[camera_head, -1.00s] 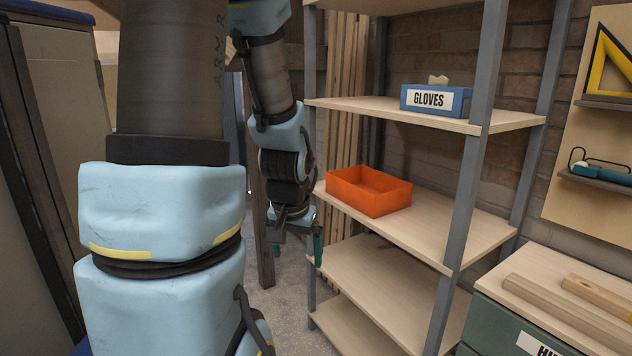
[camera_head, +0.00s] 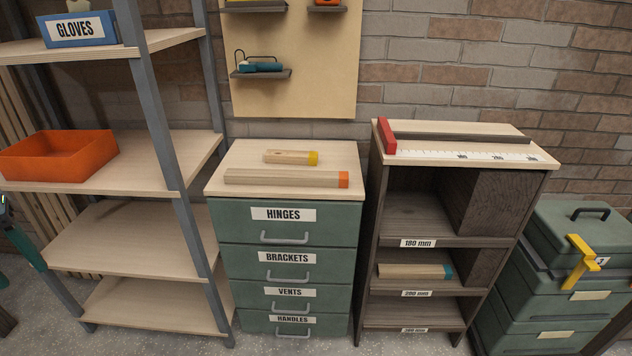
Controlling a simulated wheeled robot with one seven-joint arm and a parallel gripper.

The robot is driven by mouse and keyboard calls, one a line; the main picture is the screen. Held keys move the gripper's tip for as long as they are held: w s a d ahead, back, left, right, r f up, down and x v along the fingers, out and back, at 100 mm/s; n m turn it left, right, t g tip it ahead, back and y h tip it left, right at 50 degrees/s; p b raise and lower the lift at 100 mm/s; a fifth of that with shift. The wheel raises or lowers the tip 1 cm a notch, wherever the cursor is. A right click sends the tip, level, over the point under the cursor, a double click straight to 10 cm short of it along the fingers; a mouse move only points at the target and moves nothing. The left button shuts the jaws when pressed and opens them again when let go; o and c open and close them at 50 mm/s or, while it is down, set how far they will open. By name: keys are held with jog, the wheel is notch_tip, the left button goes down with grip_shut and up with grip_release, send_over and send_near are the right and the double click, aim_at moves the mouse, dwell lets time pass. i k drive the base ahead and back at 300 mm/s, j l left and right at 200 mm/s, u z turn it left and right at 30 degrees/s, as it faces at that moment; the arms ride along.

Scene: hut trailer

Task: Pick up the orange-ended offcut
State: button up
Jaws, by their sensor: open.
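The orange-ended offcut (camera_head: 285,178) is a long pale wood bar with an orange right end. It lies flat, left to right, near the front edge of the green drawer cabinet's wooden top (camera_head: 222,190). A shorter yellow-ended offcut (camera_head: 290,158) lies just behind it, apart from it. My gripper (camera_head: 16,240) shows only in part at the left edge, with a teal finger visible. It is open and far to the left of the offcut, in front of the shelf unit. The rest of my gripper is cut off by the frame.
An open shelf unit (camera_head: 160,120) with an orange bin (camera_head: 60,156) and a gloves box (camera_head: 80,28) stands left. A dark labelled rack (camera_head: 376,250) with a ruler stop on top stands right, holding a teal-ended offcut (camera_head: 412,271). Green toolboxes (camera_head: 560,260) stand far right.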

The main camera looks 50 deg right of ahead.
aim_at(232, 176)
jog(key=l+z, duration=0.15)
jog(key=z, duration=0.25)
jog(key=i+l+z, duration=0.1)
jog(key=z, duration=0.3)
jog(key=l+z, duration=0.15)
jog(key=z, duration=0.25)
jog(key=i+z, duration=0.15)
jog(key=z, duration=0.25)
jog(key=i+l, duration=0.1)
jog(key=i+j+u, duration=0.65)
jog(key=u, duration=0.15)
jog(key=j, duration=0.15)
